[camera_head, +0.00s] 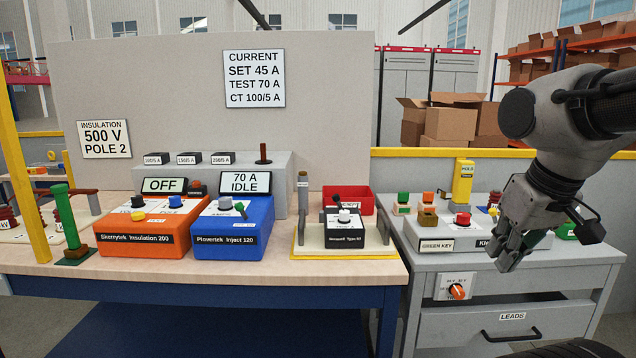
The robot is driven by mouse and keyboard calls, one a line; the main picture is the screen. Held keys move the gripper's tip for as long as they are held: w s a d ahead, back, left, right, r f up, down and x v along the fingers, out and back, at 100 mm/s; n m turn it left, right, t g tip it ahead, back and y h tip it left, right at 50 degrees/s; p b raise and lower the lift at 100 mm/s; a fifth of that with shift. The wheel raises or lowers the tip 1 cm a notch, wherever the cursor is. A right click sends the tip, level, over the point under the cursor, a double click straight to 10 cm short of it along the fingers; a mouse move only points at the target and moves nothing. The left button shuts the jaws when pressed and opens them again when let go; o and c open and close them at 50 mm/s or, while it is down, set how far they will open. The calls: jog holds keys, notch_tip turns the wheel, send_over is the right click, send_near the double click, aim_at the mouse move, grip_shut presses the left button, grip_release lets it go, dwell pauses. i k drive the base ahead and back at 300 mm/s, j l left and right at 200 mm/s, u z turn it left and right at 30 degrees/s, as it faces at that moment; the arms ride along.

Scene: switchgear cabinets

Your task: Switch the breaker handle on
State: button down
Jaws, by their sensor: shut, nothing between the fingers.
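My gripper (508,262) is shut and empty, pointing down over the grey cabinet top (572,256) at the right. A small black unit (344,238) stands on a pale tray with a yellow edge near the wooden bench's right end. A dark green part shows behind my fingers, mostly hidden.
An orange tester (139,238) reading OFF and a blue tester (232,238) reading 70 A IDLE stand on the bench. A red bin (360,200) is behind the black unit. The grey cabinet holds small coloured blocks, a yellow post (462,184) and an orange rotary knob (457,291) on its front.

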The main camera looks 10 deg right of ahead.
aim_at(336, 197)
jog(key=i+j+z, duration=0.25)
jog(key=i+j, duration=0.75)
jog(key=i+l, duration=0.05)
jog(key=i, duration=0.05)
